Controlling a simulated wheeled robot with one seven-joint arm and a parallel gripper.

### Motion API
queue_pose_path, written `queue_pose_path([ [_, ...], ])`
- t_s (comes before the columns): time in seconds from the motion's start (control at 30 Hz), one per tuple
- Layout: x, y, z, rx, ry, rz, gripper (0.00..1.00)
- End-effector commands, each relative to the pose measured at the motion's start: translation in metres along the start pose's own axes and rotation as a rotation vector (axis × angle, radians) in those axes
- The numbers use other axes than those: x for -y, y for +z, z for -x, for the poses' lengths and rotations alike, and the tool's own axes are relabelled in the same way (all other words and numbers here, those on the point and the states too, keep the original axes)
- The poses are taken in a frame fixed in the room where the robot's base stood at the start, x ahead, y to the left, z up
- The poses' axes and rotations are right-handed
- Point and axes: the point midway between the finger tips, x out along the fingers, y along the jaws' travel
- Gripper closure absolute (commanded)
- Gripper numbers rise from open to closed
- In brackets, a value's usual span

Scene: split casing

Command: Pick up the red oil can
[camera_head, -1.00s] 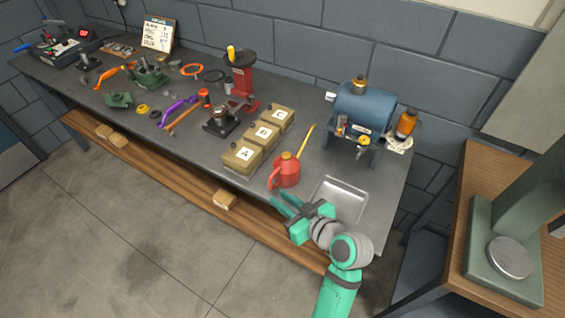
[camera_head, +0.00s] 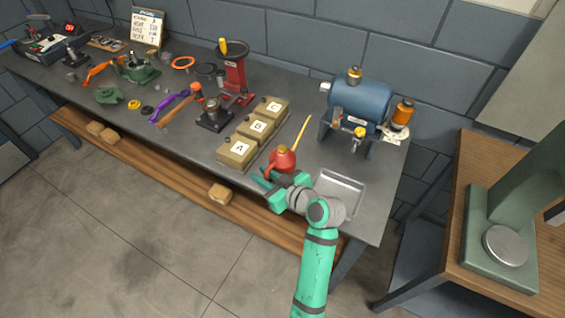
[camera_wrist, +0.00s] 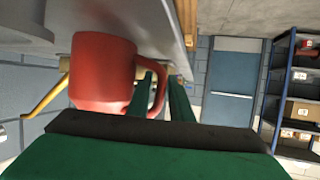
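The red oil can (camera_head: 284,158) stands upright on the workbench, with a long yellow spout rising to the right. My gripper (camera_head: 263,176) is at bench height, at the can's near side. In the wrist view the can's red body (camera_wrist: 102,75) is close on the left. Its handle loop reaches in between the two dark green fingers of my gripper (camera_wrist: 160,82). A gap shows between the fingers, so they look open around the handle. Whether either finger touches the handle cannot be told.
Boxes A, B and C (camera_head: 236,152) stand just left of the can. A shallow metal tray (camera_head: 341,207) lies to the right. A blue machine (camera_head: 360,105) stands behind on the right. The workbench's (camera_head: 372,225) front edge is close to my gripper.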

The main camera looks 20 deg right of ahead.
Motion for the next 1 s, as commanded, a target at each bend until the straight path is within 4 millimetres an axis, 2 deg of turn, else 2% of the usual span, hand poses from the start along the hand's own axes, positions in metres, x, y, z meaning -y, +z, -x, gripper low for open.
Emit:
queue_pose_path([
  [0.13,0.0,0.0,-0.017,0.0,-0.002,-0.001,0.81],
  [0.43,-0.001,0.0,-0.021,-0.001,0.002,-0.001,0.81],
  [0.53,-0.001,0.0,-0.021,-0.001,0.002,-0.001,1.0],
  [0.87,-0.002,-0.002,-0.021,-0.003,0.002,0.001,1.0],
  [1.0,-0.002,-0.01,-0.017,-0.004,0.004,0.004,1.0],
])
